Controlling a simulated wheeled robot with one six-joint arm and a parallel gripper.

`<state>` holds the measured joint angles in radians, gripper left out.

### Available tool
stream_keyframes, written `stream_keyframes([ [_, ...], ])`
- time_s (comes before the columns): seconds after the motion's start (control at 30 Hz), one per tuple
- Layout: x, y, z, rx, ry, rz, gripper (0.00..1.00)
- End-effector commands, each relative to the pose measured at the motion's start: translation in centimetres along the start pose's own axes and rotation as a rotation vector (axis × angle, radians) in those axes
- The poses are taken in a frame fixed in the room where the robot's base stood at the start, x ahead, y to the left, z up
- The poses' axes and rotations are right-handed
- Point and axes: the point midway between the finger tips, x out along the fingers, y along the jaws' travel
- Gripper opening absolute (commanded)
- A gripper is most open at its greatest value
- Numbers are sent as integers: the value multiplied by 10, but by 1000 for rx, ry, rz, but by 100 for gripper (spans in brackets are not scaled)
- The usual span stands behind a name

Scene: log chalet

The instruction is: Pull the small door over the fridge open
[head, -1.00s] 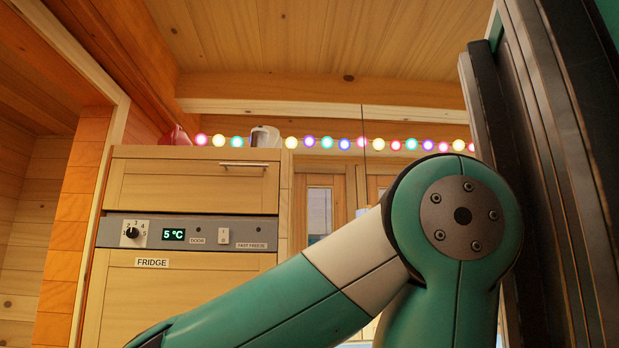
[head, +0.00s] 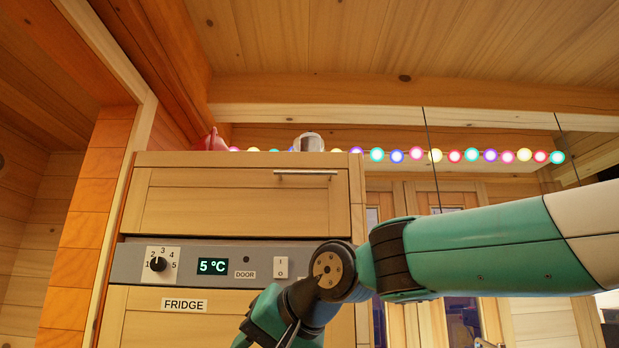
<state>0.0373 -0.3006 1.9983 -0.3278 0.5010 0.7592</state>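The small door (head: 235,208) is a light wooden panel above the grey control strip of the fridge. It is shut. A metal bar handle (head: 306,172) sits near its upper right edge. The fridge door (head: 180,320), labelled FRIDGE, is below the strip. My arm reaches in from the right, and its wrist hangs in front of the right part of the strip and the fridge door. My gripper is at the bottom edge, below the small door and apart from its handle. Its fingertips are not clearly visible.
The control strip (head: 130,263) has a knob, a 5 °C display and a switch. A red object (head: 213,142) and a white object (head: 308,142) stand on top of the cabinet. Coloured lights (head: 435,155) run along the back. A wooden post (head: 85,220) stands at left.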

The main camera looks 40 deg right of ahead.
Motion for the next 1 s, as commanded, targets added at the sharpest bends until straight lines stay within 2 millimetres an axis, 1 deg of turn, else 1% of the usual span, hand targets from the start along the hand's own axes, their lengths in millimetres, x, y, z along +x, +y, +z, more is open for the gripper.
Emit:
stream_keyframes([
  [0.03,-31,-14,-62,142,166,-38,36],
  [0.07,-50,-20,-92,226,252,-69,36],
  [0.1,-76,-27,-128,326,358,-118,36],
  [0.17,-116,-38,-172,454,496,-202,36],
  [0.2,-142,-44,-195,524,573,-259,36],
  [0.3,-196,-56,-234,650,711,-389,36],
  [0.4,-229,-65,-252,718,784,-479,36],
  [0.5,-242,-69,-261,746,809,-518,36],
  [0.67,-240,-74,-271,752,807,-523,36],
  [0.9,-229,-78,-287,750,806,-519,36],
  [1.0,-211,-79,-306,750,804,-519,36],
])
